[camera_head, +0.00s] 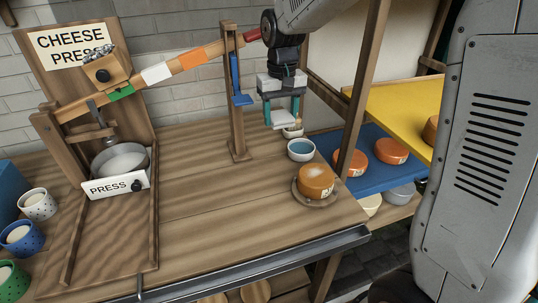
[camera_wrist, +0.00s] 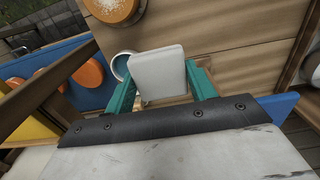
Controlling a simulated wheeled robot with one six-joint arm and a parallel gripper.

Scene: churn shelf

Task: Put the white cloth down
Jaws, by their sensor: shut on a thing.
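The white cloth (camera_head: 284,119) is a small folded pad held between the teal fingers of my gripper (camera_head: 282,112), above the back right part of the wooden bench (camera_head: 215,190). In the wrist view the cloth (camera_wrist: 158,72) spans the space between the two fingers of my gripper (camera_wrist: 160,88). Wood shows beyond it. A white bowl of blue liquid (camera_head: 301,150) stands in front of the cloth. The cloth hides part of a bowl (camera_wrist: 121,66) in the wrist view. A small white dish (camera_head: 293,132) is just below and right of the cloth.
An orange cheese (camera_head: 316,179) sits on a round board near the bench's right edge. A post with a blue piece (camera_head: 238,90) stands left of my gripper. The cheese press (camera_head: 120,165) is at left. Shelves with cheeses (camera_head: 391,150) are at right. The bench middle is clear.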

